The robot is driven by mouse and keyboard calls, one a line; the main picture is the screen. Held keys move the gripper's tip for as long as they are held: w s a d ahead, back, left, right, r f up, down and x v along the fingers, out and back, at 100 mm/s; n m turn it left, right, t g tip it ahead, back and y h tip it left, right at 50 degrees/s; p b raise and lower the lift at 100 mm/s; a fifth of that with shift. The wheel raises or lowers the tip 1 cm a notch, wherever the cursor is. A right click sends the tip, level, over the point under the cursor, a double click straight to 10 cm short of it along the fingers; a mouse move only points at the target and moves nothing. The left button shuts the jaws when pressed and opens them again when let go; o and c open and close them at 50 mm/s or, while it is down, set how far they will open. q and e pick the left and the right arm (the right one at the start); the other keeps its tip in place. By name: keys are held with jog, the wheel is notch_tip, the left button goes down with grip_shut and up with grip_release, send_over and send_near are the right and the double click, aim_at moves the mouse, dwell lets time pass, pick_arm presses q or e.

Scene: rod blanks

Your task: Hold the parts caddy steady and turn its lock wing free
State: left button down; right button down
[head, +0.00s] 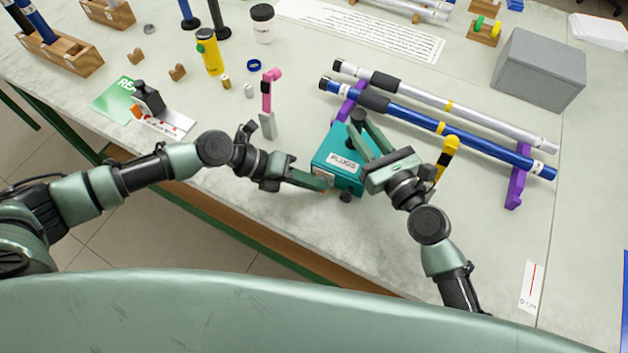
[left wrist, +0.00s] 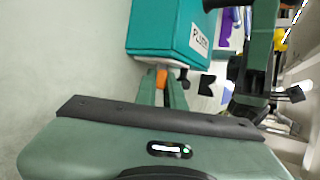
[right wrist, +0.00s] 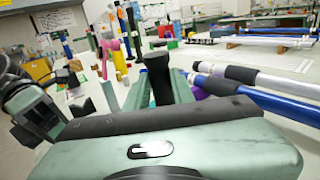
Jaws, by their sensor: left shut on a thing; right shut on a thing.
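The parts caddy (head: 333,150) is a teal box with a white PLUGS label, standing near the table's front edge. It also shows in the left wrist view (left wrist: 165,25). My right gripper (head: 360,128) reaches over it and is shut on its black upright handle (right wrist: 157,75), seen between the fingers in the right wrist view. My left gripper (head: 328,183) is low at the caddy's near side. In the left wrist view its fingers are shut on a small orange piece (left wrist: 161,78), apparently the lock wing, mostly hidden between them.
Blue (head: 440,127) and silver (head: 450,105) rods lie on purple supports behind and right of the caddy. A yellow tool (head: 447,152) stands close to my right wrist. A pink-topped tool (head: 268,95) stands left of the caddy. A grey box (head: 538,70) sits at the back right.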

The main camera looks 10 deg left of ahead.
pick_arm(q)
jog(key=shift+w+a, duration=0.1)
jog(key=c, duration=1.5)
grip_release()
jog(key=shift+r, duration=0.1)
jog(key=shift+d+r+m+y, duration=0.1)
jog(key=shift+d+m+y, duration=0.3)
jog(key=shift+y, duration=0.6)
